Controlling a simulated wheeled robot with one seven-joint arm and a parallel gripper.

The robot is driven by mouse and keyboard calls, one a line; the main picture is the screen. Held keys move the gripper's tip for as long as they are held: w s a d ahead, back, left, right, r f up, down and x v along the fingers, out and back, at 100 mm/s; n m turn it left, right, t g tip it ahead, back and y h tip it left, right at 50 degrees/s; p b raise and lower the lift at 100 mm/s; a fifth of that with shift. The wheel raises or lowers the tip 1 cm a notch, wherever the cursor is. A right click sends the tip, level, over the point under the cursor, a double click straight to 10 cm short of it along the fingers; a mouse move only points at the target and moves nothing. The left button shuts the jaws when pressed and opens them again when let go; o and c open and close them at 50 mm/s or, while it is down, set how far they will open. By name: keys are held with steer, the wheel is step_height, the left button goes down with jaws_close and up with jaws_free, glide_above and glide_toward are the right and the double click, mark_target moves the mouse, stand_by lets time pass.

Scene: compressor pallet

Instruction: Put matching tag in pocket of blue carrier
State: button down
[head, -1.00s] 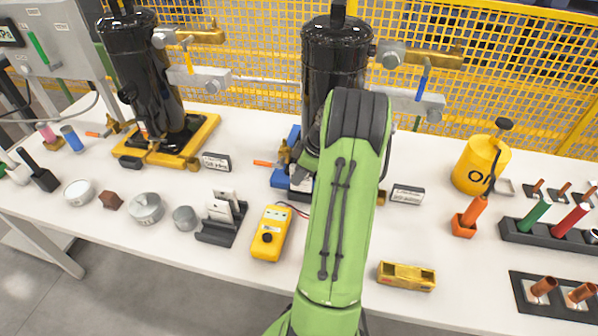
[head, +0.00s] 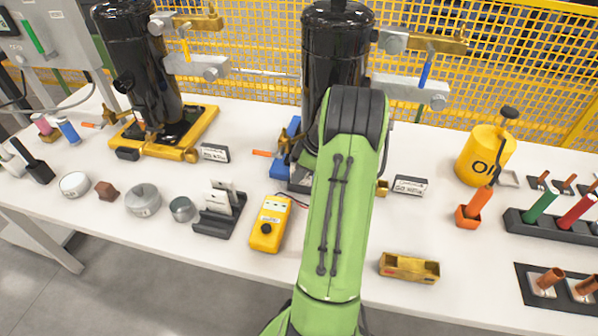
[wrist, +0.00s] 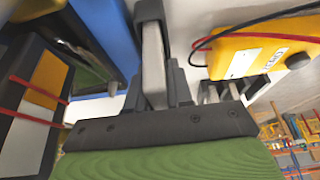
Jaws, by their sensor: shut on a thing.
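The blue carrier (head: 281,166) is under the right black compressor (head: 334,65) in the head view, partly hidden by my arm. A blue edge (wrist: 108,38), likely the carrier's, runs beside my gripper in the wrist view. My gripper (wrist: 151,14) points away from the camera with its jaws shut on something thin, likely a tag. The held thing is mostly hidden by the fingers. My gripper is hidden behind my arm in the head view. White tags (head: 219,198) stand in a dark holder (head: 212,229). The carrier's pocket cannot be made out.
A yellow meter (head: 268,232) with leads lies left of my arm and shows right of my gripper in the wrist view (wrist: 262,52). A yellow carrier (head: 192,140) holds the left compressor. A brass-coloured block (head: 409,268) and small signs (head: 411,186) stand to the right.

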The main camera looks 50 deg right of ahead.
steer(key=shift+f, duration=0.35)
steer(key=c, duration=0.9)
jaws_free()
steer(key=shift+c, duration=0.2)
steer(key=shift+c, duration=0.4)
steer(key=shift+c, duration=1.4)
steer(key=shift+r, duration=0.1)
steer(key=shift+r+p, duration=2.55)
steer(key=shift+r, duration=0.95)
